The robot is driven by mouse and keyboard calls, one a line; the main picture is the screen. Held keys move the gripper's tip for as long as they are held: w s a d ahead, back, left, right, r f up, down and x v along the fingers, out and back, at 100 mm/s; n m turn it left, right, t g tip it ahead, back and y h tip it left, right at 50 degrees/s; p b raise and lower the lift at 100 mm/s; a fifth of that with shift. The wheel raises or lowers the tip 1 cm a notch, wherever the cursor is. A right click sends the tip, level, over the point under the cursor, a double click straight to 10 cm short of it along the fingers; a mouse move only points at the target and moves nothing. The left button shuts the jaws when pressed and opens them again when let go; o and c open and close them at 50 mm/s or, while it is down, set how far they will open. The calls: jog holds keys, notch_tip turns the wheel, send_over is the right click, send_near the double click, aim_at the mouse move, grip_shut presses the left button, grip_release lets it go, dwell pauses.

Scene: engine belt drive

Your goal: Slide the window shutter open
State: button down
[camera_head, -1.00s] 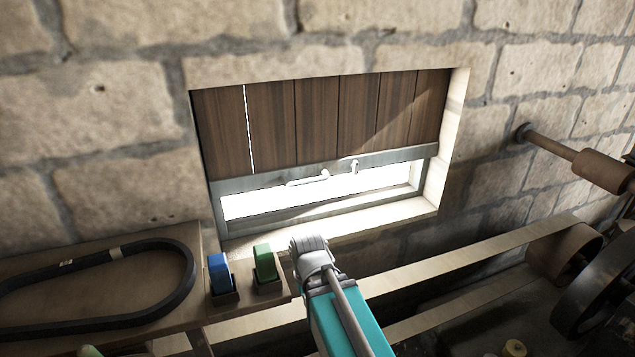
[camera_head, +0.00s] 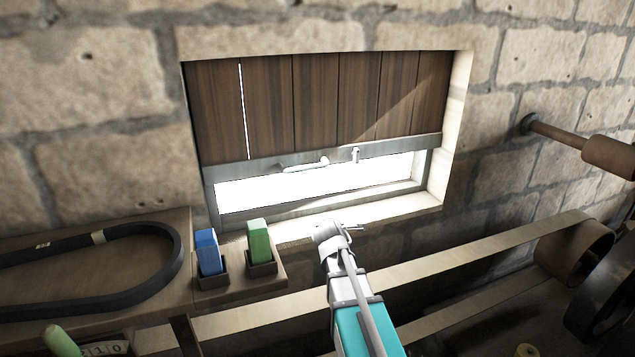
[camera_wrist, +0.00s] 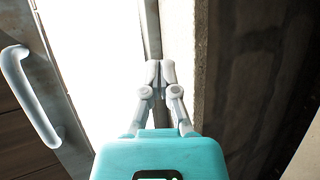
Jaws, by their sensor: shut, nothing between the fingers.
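The window shutter (camera_head: 315,95) is made of dark brown planks with a grey metal bottom rail. It covers the upper part of the window in the head view. Below it is a bright open strip. A pale bar handle (camera_head: 303,165) sits on the rail, with a small catch (camera_head: 355,155) to its right. My gripper (camera_wrist: 160,68) is shut and empty in the wrist view, over the window's frame edge. The handle (camera_wrist: 30,95) is at the left there, apart from the fingers.
A wooden bench (camera_head: 100,300) at the lower left holds a black belt (camera_head: 150,240), a blue block (camera_head: 207,252) and a green block (camera_head: 258,242). A flat belt (camera_head: 480,245) runs to a pulley (camera_head: 575,250) at right. A shaft (camera_head: 555,135) juts from the wall.

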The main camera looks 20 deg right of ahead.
aim_at(319, 87)
jog(key=w+d+r+n+t+y+b, duration=0.2)
jog(key=w+n+t+y+b, duration=0.3)
jog(key=n, duration=1.6)
jog(key=w+r+t+b, duration=0.1)
jog(key=w+t+b, duration=0.2)
jog(key=t, duration=0.1)
jog(key=shift+w+y+b, duration=0.35)
jog(key=shift+w+y, duration=0.05)
jog(key=shift+w, duration=0.1)
jog(key=w+r+p, duration=0.6)
jog(key=w, duration=0.3)
jog(key=shift+w+r, duration=0.15)
jog(key=shift+w, duration=0.1)
jog(key=shift+a+r+p, duration=0.1)
jog(key=shift+r+p, duration=0.05)
jog(key=shift+p, duration=0.2)
notch_tip(319, 87, up, 29)
jog(key=p, duration=2.9)
